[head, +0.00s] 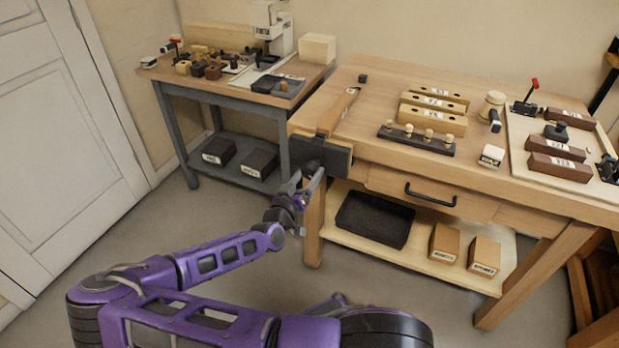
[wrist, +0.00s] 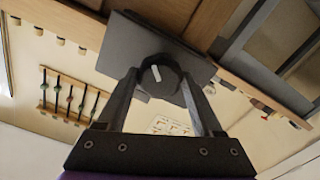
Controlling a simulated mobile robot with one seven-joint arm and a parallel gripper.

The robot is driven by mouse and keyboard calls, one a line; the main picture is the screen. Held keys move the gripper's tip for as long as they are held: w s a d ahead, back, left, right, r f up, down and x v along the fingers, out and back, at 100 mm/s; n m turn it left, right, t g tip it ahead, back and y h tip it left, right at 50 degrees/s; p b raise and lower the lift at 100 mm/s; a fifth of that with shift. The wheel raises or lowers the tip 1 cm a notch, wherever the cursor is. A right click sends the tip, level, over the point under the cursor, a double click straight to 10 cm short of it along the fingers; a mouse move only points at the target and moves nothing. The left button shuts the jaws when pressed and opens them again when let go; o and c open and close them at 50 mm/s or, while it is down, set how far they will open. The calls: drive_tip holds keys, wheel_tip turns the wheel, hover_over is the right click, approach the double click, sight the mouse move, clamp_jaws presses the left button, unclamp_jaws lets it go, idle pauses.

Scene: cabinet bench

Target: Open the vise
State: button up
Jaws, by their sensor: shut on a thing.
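The vise (head: 325,152) is a dark block on the left front corner of the wooden workbench. In the wrist view its dark front plate (wrist: 145,42) fills the upper middle. A round dark knob with a white mark (wrist: 158,76) stands out from the plate. My gripper (head: 308,178) reaches up to the vise front from the lower left. In the wrist view my gripper (wrist: 161,84) has one finger on each side of the knob and is shut on it. The knob is mostly hidden in the head view. The gap between the vise jaws cannot be made out.
The workbench (head: 378,90) carries wooden blocks, a dark rack with knobs (head: 415,138) and a pale board at the right. A drawer with a black handle (head: 430,195) is right of the vise. A black tray (head: 374,219) lies on the shelf below. Open floor lies in front.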

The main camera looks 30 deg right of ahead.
drive_tip(key=shift+s+f, duration=0.15)
drive_tip(key=shift+f, duration=0.15)
drive_tip(key=shift+d+r+n+b, duration=0.1)
drive_tip(key=shift+r+n+b, duration=0.05)
drive_tip(key=shift+n+b, duration=0.45)
drive_tip(key=shift+n, duration=0.3)
drive_tip(key=shift+r+n+p, duration=0.1)
drive_tip(key=shift+n+p, duration=0.3)
drive_tip(key=shift+n, duration=0.1)
drive_tip(key=n, duration=0.2)
drive_tip(key=shift+n, duration=0.3)
drive_tip(key=o, duration=1.2)
